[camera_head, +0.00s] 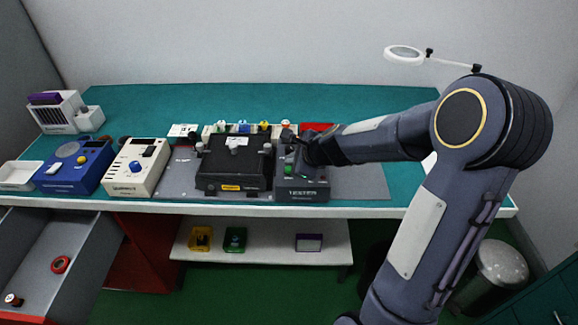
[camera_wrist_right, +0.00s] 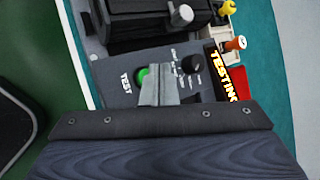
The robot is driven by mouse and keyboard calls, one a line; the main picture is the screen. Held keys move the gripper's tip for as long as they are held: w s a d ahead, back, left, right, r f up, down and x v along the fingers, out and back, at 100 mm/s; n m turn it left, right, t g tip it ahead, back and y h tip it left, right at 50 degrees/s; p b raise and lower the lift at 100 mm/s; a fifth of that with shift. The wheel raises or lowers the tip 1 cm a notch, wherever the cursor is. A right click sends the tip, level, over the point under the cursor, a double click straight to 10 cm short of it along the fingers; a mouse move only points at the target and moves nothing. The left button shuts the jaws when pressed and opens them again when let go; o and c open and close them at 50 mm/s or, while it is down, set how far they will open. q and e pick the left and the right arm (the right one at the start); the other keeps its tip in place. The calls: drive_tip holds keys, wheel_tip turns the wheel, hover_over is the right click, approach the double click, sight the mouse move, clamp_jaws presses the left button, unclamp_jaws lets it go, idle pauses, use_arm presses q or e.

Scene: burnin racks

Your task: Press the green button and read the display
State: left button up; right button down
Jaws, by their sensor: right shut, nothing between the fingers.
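The tester (camera_head: 302,195) is a dark grey box at the middle right of the bench, beside a black block-shaped unit (camera_head: 233,165). Its green button (camera_head: 288,170) shows just left of my right gripper in the head view. In the right wrist view the green button (camera_wrist_right: 142,77) sits by the label TEST, partly covered by the fingertips. The display (camera_wrist_right: 226,88) reads TESTING in yellow letters. My right gripper (camera_wrist_right: 158,92) is shut and empty, its tips at the button's edge; I cannot tell whether they touch it. My left gripper is not in view.
A black knob (camera_wrist_right: 191,64) stands beside the button. A blue device (camera_head: 70,170) and a cream device (camera_head: 135,168) stand to the left. An open drawer (camera_head: 60,250) juts out at the lower left. The bench's back strip (camera_head: 250,98) is clear.

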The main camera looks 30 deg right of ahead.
wheel_tip(320, 180, up, 5)
drive_tip(key=p, duration=0.5)
idle(0.3)
idle(0.5)
